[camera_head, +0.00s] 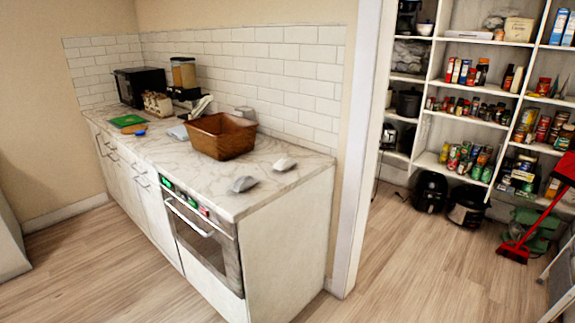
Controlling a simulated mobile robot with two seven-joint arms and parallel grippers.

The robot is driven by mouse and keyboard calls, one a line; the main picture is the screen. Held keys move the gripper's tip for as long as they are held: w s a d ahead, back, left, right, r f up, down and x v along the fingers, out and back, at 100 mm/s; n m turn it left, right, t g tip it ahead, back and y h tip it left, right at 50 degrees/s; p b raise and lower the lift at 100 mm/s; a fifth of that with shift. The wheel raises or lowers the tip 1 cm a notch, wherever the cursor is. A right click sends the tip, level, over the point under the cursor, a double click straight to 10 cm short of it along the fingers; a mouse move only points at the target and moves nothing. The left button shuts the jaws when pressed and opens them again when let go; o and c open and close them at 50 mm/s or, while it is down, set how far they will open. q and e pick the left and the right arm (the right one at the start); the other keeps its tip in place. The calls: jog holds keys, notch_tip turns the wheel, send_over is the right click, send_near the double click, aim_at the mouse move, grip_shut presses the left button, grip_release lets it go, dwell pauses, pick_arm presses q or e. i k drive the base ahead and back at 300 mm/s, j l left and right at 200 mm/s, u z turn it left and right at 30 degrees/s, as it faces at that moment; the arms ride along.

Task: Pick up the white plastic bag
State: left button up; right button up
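I cannot pick out a white plastic bag for certain. A small whitish lump (285,163) lies on the marble counter (215,178), to the right of a brown basket; whether it is a bag I cannot tell. A similar grey lump (244,183) lies nearer the counter's front edge. In the pantry, a pale crumpled item (497,18) sits on a top shelf, and a greyish, wrinkled item (410,54) sits on a left shelf. Both are too small to identify. Neither of my grippers is in view.
The brown basket (221,135) stands on the counter above an oven (200,235). A door frame (360,150) separates the counter from the pantry shelves (455,123). Black appliances (430,191) and a red broom (514,251) stand on the pantry floor. The wooden floor in front is clear.

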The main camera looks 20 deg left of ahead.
aim_at(282, 164)
jog(key=i+l+u, duration=0.1)
jog(key=l, duration=0.2)
jog(key=i+l, duration=0.15)
jog(key=l, duration=0.15)
jog(key=i+l+u, duration=0.35)
jog(key=i+l, duration=0.2)
jog(key=l, duration=0.2)
jog(key=i+l, duration=0.15)
jog(key=l, duration=0.2)
jog(key=i+l+u, duration=0.45)
jog(key=i+l, duration=0.25)
jog(key=i, duration=0.2)
